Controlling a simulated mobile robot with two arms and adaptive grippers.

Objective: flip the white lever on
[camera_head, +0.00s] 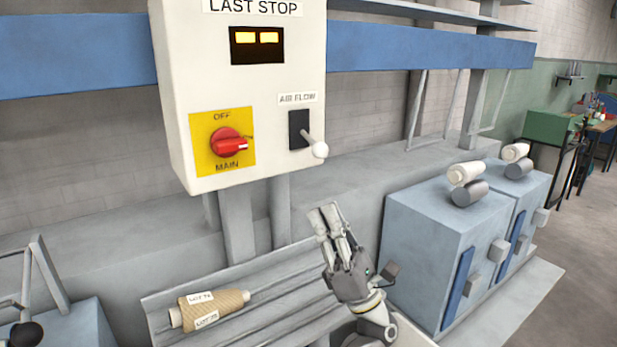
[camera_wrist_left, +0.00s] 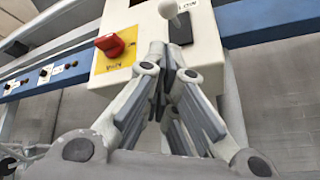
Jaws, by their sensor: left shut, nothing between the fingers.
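The white lever (camera_head: 319,149) sticks out of a dark slotted plate (camera_head: 299,129) under the AIR FLOW label, on the right of the cream control box (camera_head: 270,165). Its white ball end points outward and down to the right. In the left wrist view the lever (camera_wrist_left: 167,10) shows at the top, above the fingertips. My left gripper (camera_head: 328,210) is below the box's lower right corner and apart from the lever. Its fingers are together and empty, pointing up; they also show closed in the left wrist view (camera_wrist_left: 157,50). My right gripper is not seen.
A red MAIN knob (camera_head: 230,141) on a yellow plate sits left of the lever. Below, a tan cone (camera_head: 212,309) lies in a grey trough. Blue cabinets (camera_head: 450,235) with white rolls stand to the right. The space between gripper and lever looks clear.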

